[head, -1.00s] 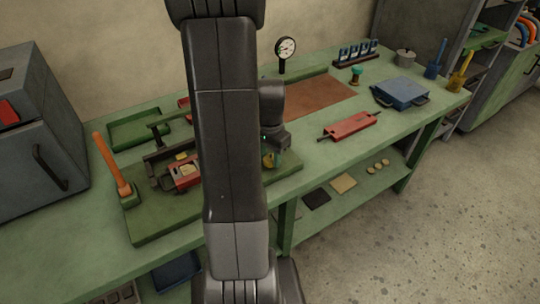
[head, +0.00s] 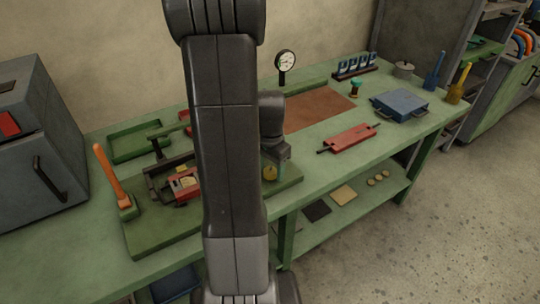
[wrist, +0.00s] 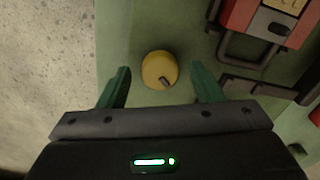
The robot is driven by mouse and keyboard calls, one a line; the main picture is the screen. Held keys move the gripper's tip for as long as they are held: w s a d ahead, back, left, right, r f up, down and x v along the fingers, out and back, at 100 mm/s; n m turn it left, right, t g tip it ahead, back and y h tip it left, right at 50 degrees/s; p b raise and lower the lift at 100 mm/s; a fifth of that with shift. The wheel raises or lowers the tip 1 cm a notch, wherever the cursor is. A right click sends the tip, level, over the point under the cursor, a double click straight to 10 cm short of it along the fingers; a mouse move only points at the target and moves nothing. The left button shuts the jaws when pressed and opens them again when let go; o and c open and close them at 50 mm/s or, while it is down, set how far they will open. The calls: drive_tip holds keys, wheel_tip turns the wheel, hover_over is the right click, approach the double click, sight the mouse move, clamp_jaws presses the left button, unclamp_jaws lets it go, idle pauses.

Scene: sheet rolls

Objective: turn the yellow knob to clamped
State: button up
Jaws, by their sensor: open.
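The yellow knob (wrist: 158,69) shows in the wrist view as a round yellow disc with a dark pointer mark at its lower right edge. My gripper (wrist: 162,78) is open, with one green finger on each side of the knob and a clear gap to both. In the head view my arm hides part of the plate, and my gripper is just above the knob. I cannot tell how far above it the fingertips are.
A red clamp fixture (head: 184,184) stands left of the knob; its metal bars show at upper right in the wrist view (wrist: 255,45). An orange-handled lever (head: 110,175) is at the plate's left.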

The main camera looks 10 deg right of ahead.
sight(270, 170)
wheel_tip(270, 170, up, 14)
drive_tip(key=shift+f+p, duration=0.25)
drive_tip(key=shift+p, duration=0.05)
drive_tip(key=shift+f, duration=0.1)
idle(0.3)
wheel_tip(270, 170, down, 14)
drive_tip(key=shift+r+b, duration=0.1)
drive_tip(key=shift+b, duration=0.2)
drive_tip(key=shift+r, duration=0.2)
idle(0.3)
